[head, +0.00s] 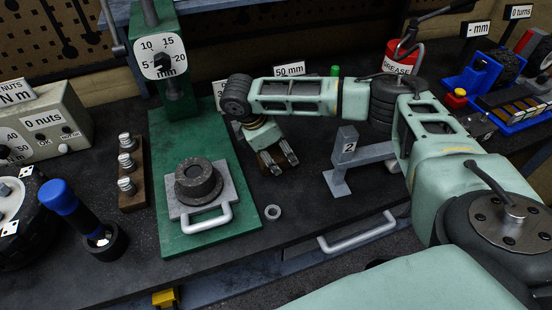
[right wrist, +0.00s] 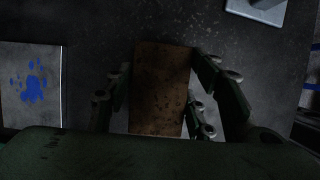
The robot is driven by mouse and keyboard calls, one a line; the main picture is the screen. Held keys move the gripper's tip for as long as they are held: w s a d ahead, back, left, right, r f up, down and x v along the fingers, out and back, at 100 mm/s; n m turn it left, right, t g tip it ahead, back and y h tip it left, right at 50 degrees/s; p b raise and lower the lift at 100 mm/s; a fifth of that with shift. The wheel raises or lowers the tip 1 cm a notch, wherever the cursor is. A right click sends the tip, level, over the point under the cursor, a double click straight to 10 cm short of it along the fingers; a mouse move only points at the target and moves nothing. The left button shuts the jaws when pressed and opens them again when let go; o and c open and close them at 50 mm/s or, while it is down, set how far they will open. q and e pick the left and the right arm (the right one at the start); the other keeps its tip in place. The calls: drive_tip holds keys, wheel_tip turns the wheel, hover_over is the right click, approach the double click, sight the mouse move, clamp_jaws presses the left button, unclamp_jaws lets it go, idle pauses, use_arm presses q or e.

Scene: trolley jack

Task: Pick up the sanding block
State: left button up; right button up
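The sanding block is a brown, worn-looking rectangular block (right wrist: 161,88) in the middle of the right wrist view. My right gripper (right wrist: 160,72) has its dark fingers on either side of the block. A narrow gap shows at the left finger, and the right finger is very close to the block's edge; contact is not clear. In the head view my right gripper (head: 279,160) points down at the bench behind the loose ring, and its fingers mostly hide the block there. My left gripper is not in view.
A green press (head: 225,150) with a grey handled plate stands to the left. A small ring (head: 273,212) lies in front. A grey stand marked 2 (head: 346,158) is close on the right. A red grease can (head: 398,58) stands behind my right arm.

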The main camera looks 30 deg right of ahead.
sight(279, 154)
drive_tip(key=c, duration=0.8)
drive_tip(key=shift+r, duration=0.15)
wheel_tip(279, 154, up, 10)
drive_tip(key=shift+f+b, duration=0.1)
drive_tip(key=shift+b, duration=0.75)
